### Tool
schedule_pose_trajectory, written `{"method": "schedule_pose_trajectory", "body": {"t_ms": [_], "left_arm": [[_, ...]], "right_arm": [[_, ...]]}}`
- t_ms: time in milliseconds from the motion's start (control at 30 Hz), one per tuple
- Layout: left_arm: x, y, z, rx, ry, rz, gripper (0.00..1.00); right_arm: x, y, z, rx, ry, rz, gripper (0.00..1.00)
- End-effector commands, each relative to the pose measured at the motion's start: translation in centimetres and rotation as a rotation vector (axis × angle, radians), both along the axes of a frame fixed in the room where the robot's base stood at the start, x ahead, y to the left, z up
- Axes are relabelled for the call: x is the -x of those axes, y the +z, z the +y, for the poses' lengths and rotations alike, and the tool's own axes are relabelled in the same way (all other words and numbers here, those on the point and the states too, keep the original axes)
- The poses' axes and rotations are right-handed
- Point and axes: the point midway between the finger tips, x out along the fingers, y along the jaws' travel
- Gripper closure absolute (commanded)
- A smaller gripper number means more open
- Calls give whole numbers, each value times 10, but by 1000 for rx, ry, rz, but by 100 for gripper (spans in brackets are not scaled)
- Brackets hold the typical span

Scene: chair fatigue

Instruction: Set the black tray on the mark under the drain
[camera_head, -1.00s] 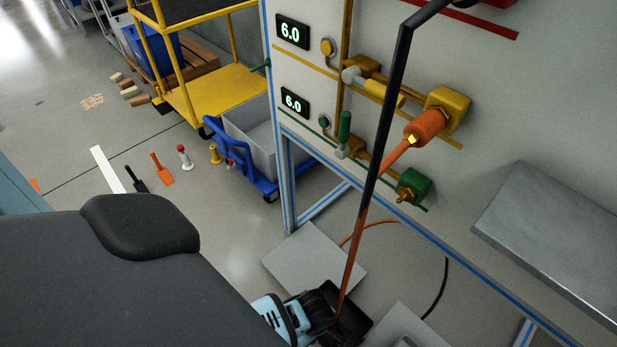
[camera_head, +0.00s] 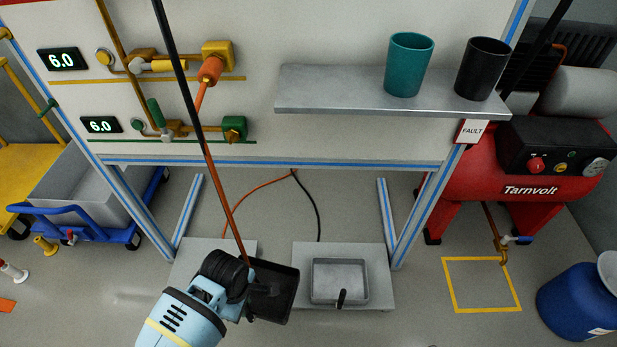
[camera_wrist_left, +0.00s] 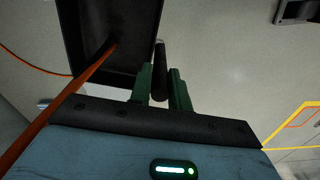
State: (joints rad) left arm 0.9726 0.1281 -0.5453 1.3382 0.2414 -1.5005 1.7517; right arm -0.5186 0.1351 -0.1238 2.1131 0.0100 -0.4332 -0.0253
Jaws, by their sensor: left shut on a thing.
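The black tray (camera_head: 274,294) is in front of my left arm in the head view, near the floor plates. My left gripper (camera_wrist_left: 162,88) is shut on the tray's dark handle in the left wrist view, where the tray (camera_wrist_left: 115,35) extends beyond the fingers. The yellow square mark (camera_head: 482,285) is on the floor at the right, and a corner of yellow line (camera_wrist_left: 290,132) shows in the left wrist view. The drain, a brown pipe with a valve (camera_head: 497,238), hangs from the red compressor above the mark's back edge. My right gripper is not in view.
A grey metal tray (camera_head: 340,281) sits on a floor plate between the black tray and the mark. The bench leg (camera_head: 412,222) stands behind. A blue drum (camera_head: 580,300) stands right of the mark. Teal (camera_head: 409,65) and black (camera_head: 482,68) cups stand on the shelf. The mark is empty.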

Motion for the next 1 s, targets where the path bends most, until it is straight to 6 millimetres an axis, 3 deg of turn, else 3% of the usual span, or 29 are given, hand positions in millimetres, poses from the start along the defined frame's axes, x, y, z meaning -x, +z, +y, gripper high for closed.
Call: {"method": "schedule_pose_trajectory", "body": {"t_ms": [33, 200, 367, 500, 633, 800, 1000], "left_arm": [[-21, 25, 0, -4, -48, -15, 100], [-59, 103, -4, -10, -253, -13, 100], [-73, 182, 0, -16, -495, -12, 100], [-60, 249, 14, -21, -752, -8, 100], [-31, 295, 35, -21, -969, -3, 100], [6, 329, 59, -15, -1153, 1, 100], [31, 344, 72, -9, -1247, 2, 100]], "right_arm": [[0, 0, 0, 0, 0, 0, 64], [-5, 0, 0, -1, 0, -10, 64], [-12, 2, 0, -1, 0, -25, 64], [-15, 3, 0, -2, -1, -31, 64], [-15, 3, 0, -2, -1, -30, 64], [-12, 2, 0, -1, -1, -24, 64], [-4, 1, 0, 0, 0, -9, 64]]}}
